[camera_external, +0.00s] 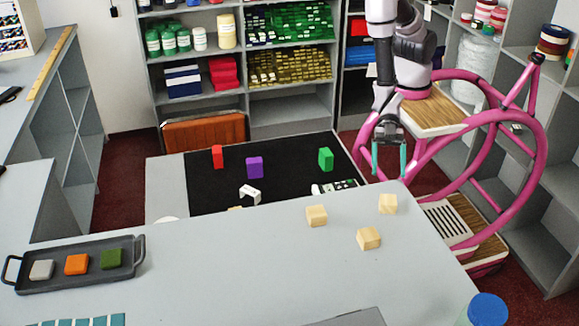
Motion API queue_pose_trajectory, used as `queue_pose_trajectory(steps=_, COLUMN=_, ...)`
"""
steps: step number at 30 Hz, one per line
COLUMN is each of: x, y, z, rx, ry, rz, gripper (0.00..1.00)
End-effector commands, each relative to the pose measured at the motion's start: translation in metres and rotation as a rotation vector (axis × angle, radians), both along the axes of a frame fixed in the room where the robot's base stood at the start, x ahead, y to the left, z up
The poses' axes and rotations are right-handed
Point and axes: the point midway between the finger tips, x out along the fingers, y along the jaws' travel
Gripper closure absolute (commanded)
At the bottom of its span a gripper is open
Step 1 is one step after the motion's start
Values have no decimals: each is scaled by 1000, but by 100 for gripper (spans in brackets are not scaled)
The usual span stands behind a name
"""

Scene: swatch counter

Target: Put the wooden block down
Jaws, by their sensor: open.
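Three pale wooden blocks rest on the grey counter (230,262), apart from each other. One wooden block (316,215) is on the left, another (388,203) is at the right near the far edge, and a third (369,238) is nearer the camera. My gripper (389,158) points down with its two teal fingers apart and nothing between them. In the picture it is just above the right-hand block, near the far edge of the counter. It does not touch any block. I cannot tell its exact height.
A dark tray (75,284) with white, orange and green pieces sits at the left. A black mat (290,155) behind holds red, purple and green blocks and some white pieces. A blue-lidded container (488,309) stands at front right. The counter's middle is clear.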

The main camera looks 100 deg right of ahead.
Motion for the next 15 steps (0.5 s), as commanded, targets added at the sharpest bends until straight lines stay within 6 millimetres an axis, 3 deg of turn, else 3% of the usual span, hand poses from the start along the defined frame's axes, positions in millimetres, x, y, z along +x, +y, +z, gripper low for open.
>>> queue_pose_trajectory(steps=6, x=-11, y=-26, z=12, rx=0, ry=0, rz=1, gripper=15)
queue_pose_trajectory(steps=15, x=-12, y=-32, z=15, rx=-1, ry=-2, rz=-2, gripper=15)
